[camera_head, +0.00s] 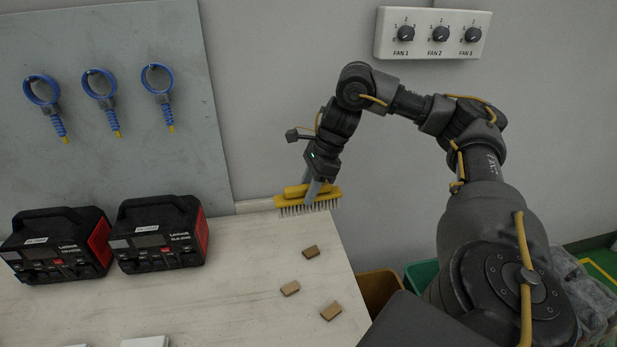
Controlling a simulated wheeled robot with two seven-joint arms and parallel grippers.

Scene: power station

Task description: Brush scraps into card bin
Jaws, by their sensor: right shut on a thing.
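A yellow brush (323,200) with pale bristles is at the far right corner of the white table. My right gripper (311,188) is shut on the brush's handle and holds it bristles down; I cannot tell whether the bristles touch the tabletop. Three small brown scraps lie on the table nearer than the brush: one scrap (311,252), a second scrap (290,289) and a third scrap (331,311) near the right edge. An orange-brown bin (380,289) stands below the table's right edge, partly hidden by the table and my arm. A green bin (421,275) stands beside it. My left gripper is not in view.
Two black and red power units (158,234) (57,245) stand on the table's left side. White items (146,342) show at the bottom edge. Blue coiled tools (100,88) hang on a grey panel (190,130). A fan switch plate (432,34) is on the wall. The table's middle is clear.

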